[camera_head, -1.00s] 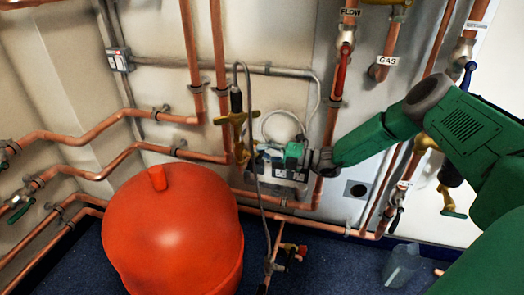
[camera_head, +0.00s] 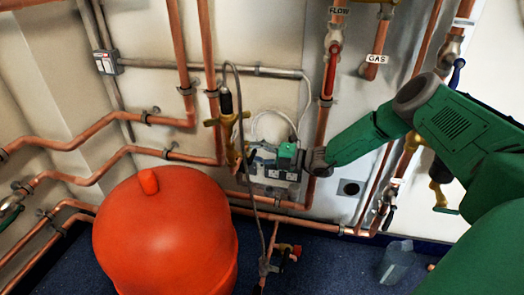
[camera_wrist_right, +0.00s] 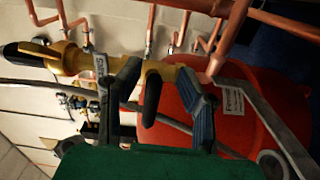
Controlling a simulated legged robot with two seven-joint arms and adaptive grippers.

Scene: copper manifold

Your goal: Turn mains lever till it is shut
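A brass valve (camera_head: 228,120) sits on a copper pipe left of my right arm in the head view; it also crosses the top left of the wrist view (camera_wrist_right: 72,58). A short black lever (camera_wrist_right: 151,98) hangs from its brass body in the wrist view; no label shows that it is the mains lever. My right gripper (camera_head: 262,155) is close to the valve. In the wrist view the right gripper's (camera_wrist_right: 150,80) fingers are apart, one on each side of the black lever. Contact cannot be told. My left gripper is not in view.
A large red vessel (camera_head: 165,235) stands on the floor below left of the gripper. A thin grey hose (camera_head: 243,90) hangs close to the valve. Red (camera_head: 331,70) and blue (camera_head: 457,73) levers are on other pipes. A clear jug (camera_head: 396,262) stands at lower right.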

